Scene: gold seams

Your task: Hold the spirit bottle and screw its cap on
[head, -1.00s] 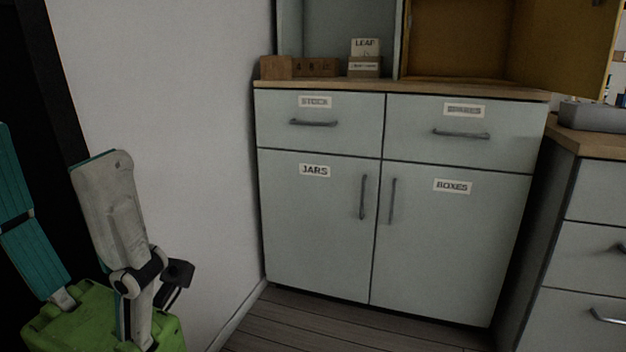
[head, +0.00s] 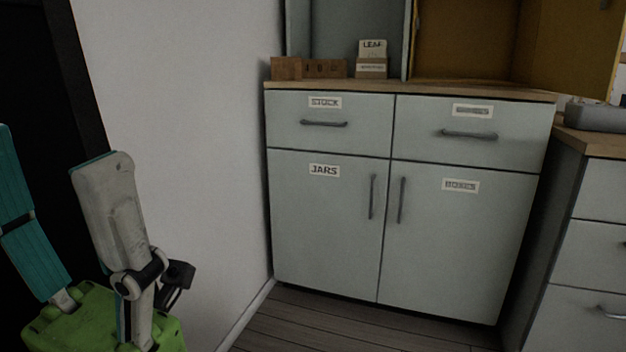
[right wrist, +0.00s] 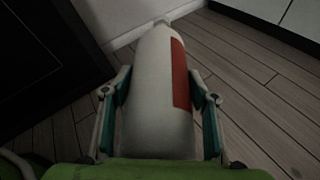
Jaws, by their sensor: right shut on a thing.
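The spirit bottle (right wrist: 155,95), white with a red label strip, shows in the right wrist view. My right gripper (right wrist: 165,100) is shut on it, with a finger on each side of its body. Its narrow neck end (right wrist: 162,22) points away from the camera; I cannot tell whether a cap is on it. My left gripper (head: 52,150) is in the head view at lower left, with its green palm low and its fingers pointing up. It is open, with a clear gap and nothing between the fingers. I see no loose cap in either view.
A pale cabinet (head: 330,230) with labelled drawers and doors stands ahead, under a wooden counter (head: 390,88). Wooden blocks (head: 308,69) and a LEAF card box (head: 371,60) are on it. A white wall (head: 180,120) is at left. Drawers (head: 600,250) stand at right. Plank floor is clear.

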